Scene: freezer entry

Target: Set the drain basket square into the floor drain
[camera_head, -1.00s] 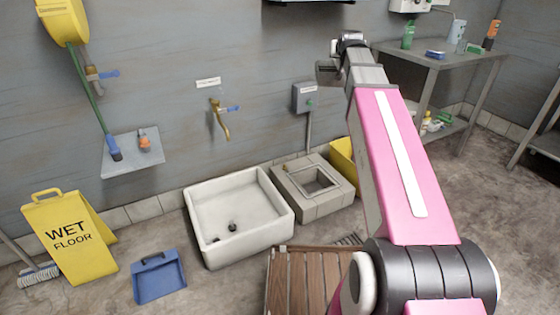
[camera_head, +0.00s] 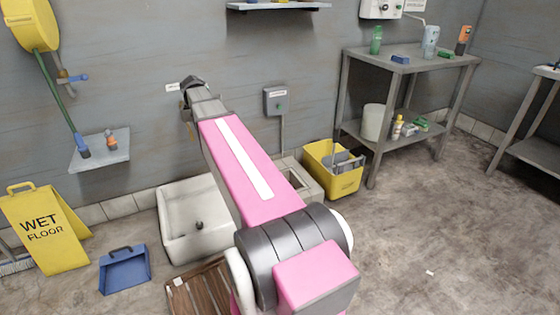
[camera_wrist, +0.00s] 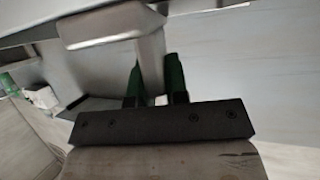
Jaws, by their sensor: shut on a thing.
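My gripper (camera_wrist: 153,68) is shut on a pale grey metal piece, seemingly the drain basket (camera_wrist: 151,55), between two green fingers in the wrist view. Only part of that piece shows. In the head view, the end of my arm is raised in front of the wall above the white sink, and the basket cannot be made out there. A low square concrete block (camera_head: 312,188) with a square opening, perhaps the floor drain, stands right of the sink, partly hidden by my pink arm. The held piece is well away from it.
The white floor sink (camera_head: 180,238) and a slatted wooden mat (camera_head: 190,296) lie beside and below my arm. A yellow bucket (camera_head: 333,178) stands right of the block. A blue dustpan (camera_head: 125,270) and wet-floor sign (camera_head: 47,228) are left. Floor at right is mostly clear.

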